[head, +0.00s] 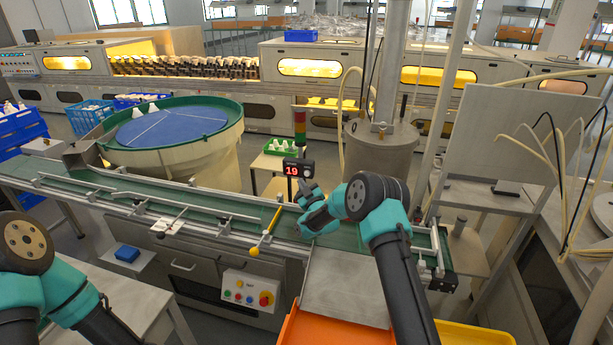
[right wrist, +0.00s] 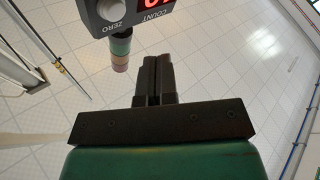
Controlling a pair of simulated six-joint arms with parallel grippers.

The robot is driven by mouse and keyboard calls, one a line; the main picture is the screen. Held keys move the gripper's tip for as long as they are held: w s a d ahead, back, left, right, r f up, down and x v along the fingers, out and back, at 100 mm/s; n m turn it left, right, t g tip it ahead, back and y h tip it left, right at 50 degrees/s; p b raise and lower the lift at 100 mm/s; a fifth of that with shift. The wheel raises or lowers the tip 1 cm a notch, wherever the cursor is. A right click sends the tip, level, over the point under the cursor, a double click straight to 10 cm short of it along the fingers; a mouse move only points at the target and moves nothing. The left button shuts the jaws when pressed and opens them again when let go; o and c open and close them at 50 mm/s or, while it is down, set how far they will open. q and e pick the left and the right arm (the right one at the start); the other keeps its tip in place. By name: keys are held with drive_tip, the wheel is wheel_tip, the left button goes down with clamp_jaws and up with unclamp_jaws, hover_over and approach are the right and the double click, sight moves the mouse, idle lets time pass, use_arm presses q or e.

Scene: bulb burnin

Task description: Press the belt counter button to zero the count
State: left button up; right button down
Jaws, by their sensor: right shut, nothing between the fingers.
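The belt counter (head: 298,168) is a small black box with red digits reading 19, standing at the far side of the green belt. In the right wrist view the counter (right wrist: 135,16) is cut off by the top edge. Its round pale button (right wrist: 110,9), marked ZERO, sits beside the word COUNT. My right gripper (head: 303,188) is just below and in front of the counter in the head view. In the right wrist view its fingers (right wrist: 153,60) are shut together and empty, apart from the button. My left arm shows at the lower left, but its gripper is out of frame.
The conveyor belt (head: 200,208) runs under my right gripper, with metal rails and a yellow lever (head: 265,232). A signal light (head: 300,125) stands behind the counter. A control panel (head: 248,291) is on the front. An orange tray (head: 320,332) lies near the right arm.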

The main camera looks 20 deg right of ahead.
drive_tip(key=shift+w+d, duration=0.5)
drive_tip(key=shift+w, duration=0.3)
drive_tip(key=shift+w+d, duration=0.45)
drive_tip(key=shift+w, duration=0.3)
idle(0.9)
drive_tip(key=shift+w+d, duration=0.2)
drive_tip(key=shift+w, duration=0.15)
drive_tip(key=shift+w+d, duration=0.15)
drive_tip(key=shift+w, duration=0.15)
idle(0.7)
idle(0.4)
drive_tip(key=shift+s+a, duration=0.35)
drive_tip(key=shift+s, duration=0.35)
drive_tip(key=shift+a, duration=0.1)
drive_tip(key=s, duration=0.1)
drive_tip(key=s+a, duration=0.2)
drive_tip(key=s, duration=0.1)
drive_tip(key=shift+s+a, duration=0.1)
drive_tip(key=shift+a, duration=0.15)
